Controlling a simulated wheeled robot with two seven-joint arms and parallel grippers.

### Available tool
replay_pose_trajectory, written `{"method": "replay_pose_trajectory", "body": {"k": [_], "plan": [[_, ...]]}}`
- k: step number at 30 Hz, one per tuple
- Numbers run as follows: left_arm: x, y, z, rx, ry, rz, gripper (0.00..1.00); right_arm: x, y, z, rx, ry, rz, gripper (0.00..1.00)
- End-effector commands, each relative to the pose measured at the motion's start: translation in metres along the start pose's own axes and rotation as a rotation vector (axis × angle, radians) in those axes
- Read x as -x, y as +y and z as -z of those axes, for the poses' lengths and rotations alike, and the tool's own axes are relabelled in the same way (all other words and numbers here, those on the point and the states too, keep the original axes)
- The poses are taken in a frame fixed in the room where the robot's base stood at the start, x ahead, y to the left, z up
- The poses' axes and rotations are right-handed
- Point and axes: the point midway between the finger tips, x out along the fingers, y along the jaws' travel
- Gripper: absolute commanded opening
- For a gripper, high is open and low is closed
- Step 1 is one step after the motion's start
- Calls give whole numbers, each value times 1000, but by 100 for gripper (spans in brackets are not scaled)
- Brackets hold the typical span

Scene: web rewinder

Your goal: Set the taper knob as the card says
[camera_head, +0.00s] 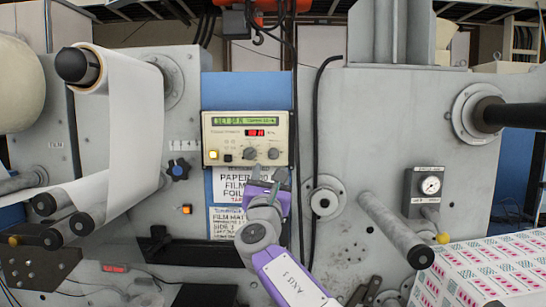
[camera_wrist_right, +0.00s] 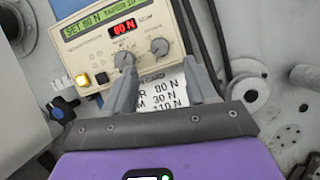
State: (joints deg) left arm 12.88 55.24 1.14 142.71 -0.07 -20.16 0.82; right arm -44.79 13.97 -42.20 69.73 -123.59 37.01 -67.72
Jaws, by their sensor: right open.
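The cream control panel (camera_head: 248,130) has a green display, a red readout and two round grey knobs. The left knob (camera_head: 250,153) and right knob (camera_head: 273,154) sit below the readout; their labels are too small to read. In the right wrist view, the display (camera_wrist_right: 88,28) reads SET 80 N with a taper figure I cannot read surely. The card (camera_head: 229,186) under the panel lists PAPER, FILM and FOIL; my right gripper (camera_head: 268,177) partly covers it. That gripper (camera_wrist_right: 158,72) is open and empty, just below the knobs, its left fingertip overlapping the left knob in view.
A lit yellow button (camera_head: 213,154) is on the panel's left. A blue star knob (camera_head: 178,169) and an orange button (camera_head: 186,209) are left of the card. A black cable (camera_head: 316,120) hangs right of the panel. A gauge (camera_head: 430,185) and rollers stand further right.

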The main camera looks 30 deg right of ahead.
Motion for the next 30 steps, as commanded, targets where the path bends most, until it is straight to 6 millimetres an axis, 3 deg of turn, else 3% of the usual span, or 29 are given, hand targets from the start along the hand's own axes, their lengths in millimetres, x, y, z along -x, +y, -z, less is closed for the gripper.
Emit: {"method": "replay_pose_trajectory", "body": {"k": [15,21,30], "plan": [[42,16,-2,0,0,0,0,-63,-1,-2,11,1,0,57],[48,18,-2,0,0,0,0,-74,0,0,7,2,-2,57],[48,18,-2,0,0,0,0,-75,-1,2,6,2,-2,57]]}}
